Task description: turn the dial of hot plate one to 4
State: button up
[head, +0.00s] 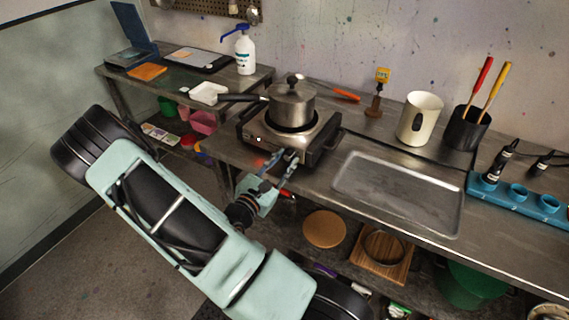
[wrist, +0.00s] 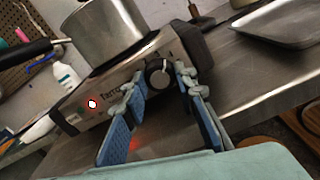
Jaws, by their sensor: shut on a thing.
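The hot plate (head: 262,133) is a metal unit with a dark right side and stands on the steel bench. In the wrist view its front panel (wrist: 112,92) carries a lit lamp (wrist: 92,103) and a round dial (wrist: 158,73) with a pale mark. A lidded steel pot (head: 292,104) sits on top; its lower part shows in the wrist view (wrist: 100,32). My gripper (head: 285,158) is at the panel, its blue-padded fingers (wrist: 161,80) on either side of the dial, shut on it. The dial's numbers are too small to read. The dial is hidden in the head view.
The pot's long black handle (head: 242,98) sticks out left. A metal tray (head: 398,192) lies to the right on the bench. A cream canister (head: 419,118) and a black holder with tools (head: 467,128) stand behind it. A lower shelf holds a round cork mat (head: 324,229).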

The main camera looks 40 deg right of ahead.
jog(key=shift+m, duration=0.6)
jog(key=o, duration=0.9)
jog(key=shift+c, duration=0.2)
jog(key=shift+a, duration=0.15)
jog(key=v, duration=1.1)
jog(key=shift+s+a, duration=0.15)
jog(key=shift+a, duration=0.25)
